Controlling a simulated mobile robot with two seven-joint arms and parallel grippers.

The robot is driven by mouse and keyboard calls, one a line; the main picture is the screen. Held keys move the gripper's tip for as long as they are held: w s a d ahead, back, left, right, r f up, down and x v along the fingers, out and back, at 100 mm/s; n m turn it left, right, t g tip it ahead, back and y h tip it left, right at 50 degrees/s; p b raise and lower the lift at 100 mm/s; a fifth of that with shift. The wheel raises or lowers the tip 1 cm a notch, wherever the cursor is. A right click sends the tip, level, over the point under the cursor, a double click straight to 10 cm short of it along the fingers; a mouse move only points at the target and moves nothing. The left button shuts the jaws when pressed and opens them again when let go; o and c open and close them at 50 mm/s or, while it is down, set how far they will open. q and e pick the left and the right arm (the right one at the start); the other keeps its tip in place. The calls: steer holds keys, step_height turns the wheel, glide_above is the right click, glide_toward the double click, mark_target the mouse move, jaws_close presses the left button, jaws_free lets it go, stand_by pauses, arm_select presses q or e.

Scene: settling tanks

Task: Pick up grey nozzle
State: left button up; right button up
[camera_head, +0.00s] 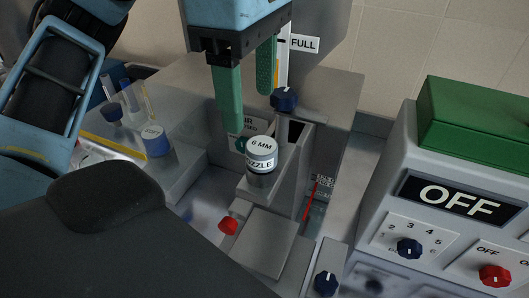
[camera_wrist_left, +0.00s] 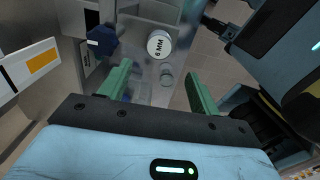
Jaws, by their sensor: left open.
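The grey nozzle (camera_head: 261,160) is a short upright cylinder with a pale top marked "6 MM" and a white band with partly visible "NOZZLE" lettering. It stands on a small grey ledge near the middle of the head view. It also shows between and beyond the fingers in the left wrist view (camera_wrist_left: 160,45). My left gripper (camera_head: 250,111) is open, with its two green fingers pointing down. It is above the nozzle and slightly left of it in the head view, apart from it and empty. My right gripper is not in view.
A dark blue knob (camera_head: 284,98) stands close behind the nozzle. A blue-banded cylinder (camera_head: 156,141) stands on a grey block to the left. A control box (camera_head: 455,207) marked "OFF" with knobs and a green block (camera_head: 474,121) on top is at the right. A red knob (camera_head: 228,226) is below.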

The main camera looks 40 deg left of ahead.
mark_target(262, 145)
arm_select(q)
steer(key=shift+w+f, duration=0.2)
steer(key=shift+f, duration=0.5)
steer(key=f, duration=0.2)
steer(key=d+f+b, duration=0.1)
steer(key=f, duration=0.1)
steer(key=shift+w+f, duration=0.15)
steer(key=shift+f, duration=0.4)
steer(key=c, duration=1.1)
